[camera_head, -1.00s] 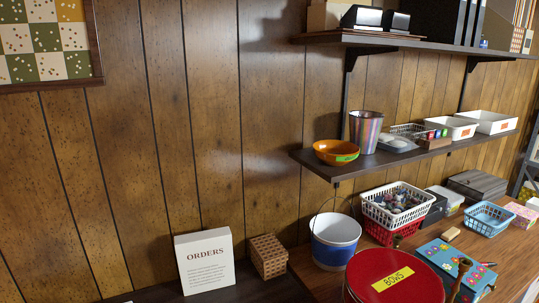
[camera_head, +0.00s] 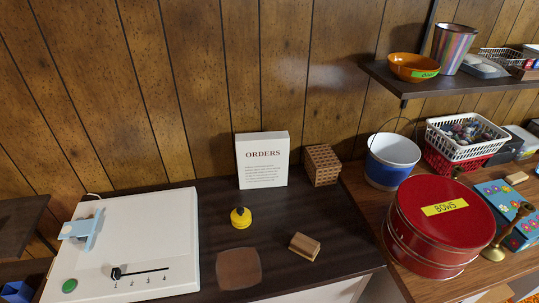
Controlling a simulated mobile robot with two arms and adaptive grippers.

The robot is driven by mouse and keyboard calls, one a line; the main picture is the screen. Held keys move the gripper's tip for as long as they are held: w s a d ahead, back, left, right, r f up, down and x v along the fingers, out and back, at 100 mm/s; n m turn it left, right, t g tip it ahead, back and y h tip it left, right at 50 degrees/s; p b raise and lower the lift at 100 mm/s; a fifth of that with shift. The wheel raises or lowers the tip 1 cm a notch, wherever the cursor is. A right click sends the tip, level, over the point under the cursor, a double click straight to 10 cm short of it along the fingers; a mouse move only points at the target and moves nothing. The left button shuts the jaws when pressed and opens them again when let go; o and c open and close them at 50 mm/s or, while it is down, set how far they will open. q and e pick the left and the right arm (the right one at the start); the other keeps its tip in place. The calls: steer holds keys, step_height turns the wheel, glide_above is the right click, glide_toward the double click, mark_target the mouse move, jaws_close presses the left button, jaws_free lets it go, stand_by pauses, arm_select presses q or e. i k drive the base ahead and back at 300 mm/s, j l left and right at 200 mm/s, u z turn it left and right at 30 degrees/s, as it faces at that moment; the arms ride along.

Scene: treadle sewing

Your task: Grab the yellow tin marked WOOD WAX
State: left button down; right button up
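No tin with readable WOOD WAX lettering shows in the head view. A small round yellow object with a black top (camera_head: 240,217) sits on the dark counter (camera_head: 205,215), in front of the white ORDERS sign (camera_head: 262,160); no writing on it can be read, and I cannot tell what it is. A large red round tin (camera_head: 438,225) with a yellow label reading BOWS stands on the wooden table at the right. Neither of my grippers is in view.
A white panel with a lever (camera_head: 125,240) lies at the left. A wooden block (camera_head: 304,246), a brown patch (camera_head: 238,269) and a woven box (camera_head: 322,165) are on the counter. A blue and white bucket (camera_head: 391,160), baskets (camera_head: 464,137) and a brass candlestick (camera_head: 508,232) crowd the right.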

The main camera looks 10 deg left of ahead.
mark_target(244, 225)
steer(key=i+l+u, duration=0.15)
steer(key=l+u, duration=0.2)
steer(key=l, duration=0.3)
steer(key=l+u, duration=0.4)
steer(key=l, duration=0.2)
